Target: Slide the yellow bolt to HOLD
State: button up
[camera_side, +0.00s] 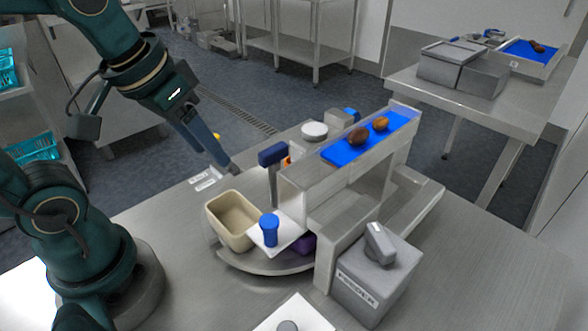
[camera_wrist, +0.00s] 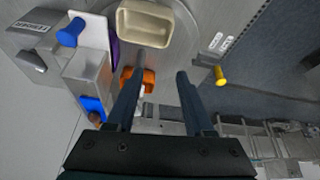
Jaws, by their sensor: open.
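The yellow bolt's knob (camera_wrist: 221,76) stands at the end of a grey rail in the wrist view, just right of my right fingertip and apart from it. In the side view only a bit of yellow (camera_side: 217,135) shows beside my gripper's far edge. Two white labels (camera_wrist: 221,43) lie near the knob, and they also show on the table in the side view (camera_side: 202,181); their print is too small to read. My gripper (camera_wrist: 160,76) is open, with nothing between its fingers. In the side view its tips (camera_side: 233,169) point down above the table near the labels.
A cream bin (camera_side: 212,217) and a blue knob (camera_side: 269,230) on a white plate are close by. A blue-headed post (camera_side: 272,157) and an orange part (camera_wrist: 148,78) stand near my gripper. A raised blue belt (camera_side: 340,151) carries dates; the feeder box (camera_side: 362,290) is front right.

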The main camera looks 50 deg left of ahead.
jog(key=w+a+f+n+g, duration=0.1)
jog(key=w+a+f+n, duration=0.1)
jog(key=a, duration=0.3)
jog(key=w+a+f+n+g, duration=0.2)
jog(key=w+a+f, duration=0.1)
jog(key=a, duration=0.3)
jog(key=w+a+f+n+g, duration=0.1)
jog(key=w+a+f+n, duration=0.1)
jog(key=w+a+n, duration=0.1)
jog(key=shift+w+a+f, duration=0.1)
jog(key=shift+w+a, duration=0.3)
jog(key=shift+a, duration=0.2)
jog(key=shift+w+a+f, duration=0.1)
jog(key=shift+w+a, duration=0.25)
jog(key=shift+a, duration=0.25)
jog(key=shift+a+f+g, duration=0.3)
jog(key=shift+a+f, duration=0.05)
jog(key=shift+a, duration=0.05)
jog(key=shift+f, duration=2.5)
grip_shut()
